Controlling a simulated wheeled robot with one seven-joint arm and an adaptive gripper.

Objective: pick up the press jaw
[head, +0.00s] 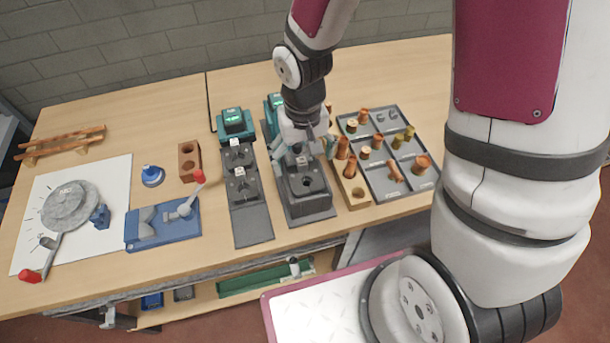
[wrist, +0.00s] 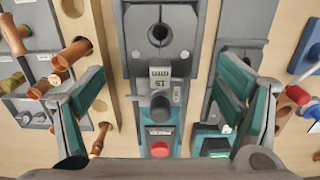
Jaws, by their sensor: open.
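The likely press jaw is a grey block with a dark round knob (wrist: 160,106) and a white tag (wrist: 159,73) reading 15, in the middle of the wrist view. It sits on the right grey stand (head: 310,213), between a dark holed block (wrist: 160,34) and a teal unit with a red button (wrist: 160,147). My gripper (head: 306,152) is over this stand in the head view and hides part of it. In the wrist view my gripper (wrist: 160,101) is open, with its fingers spread on either side of the knob and nothing visible held.
The left stand (head: 254,225) bears tagged dark jaws (head: 243,186) and a teal unit (head: 235,123). A wooden block with copper fittings (head: 354,193) and a grey compartment tray (head: 385,188) are close on the right. A blue bender (head: 163,226) lies left.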

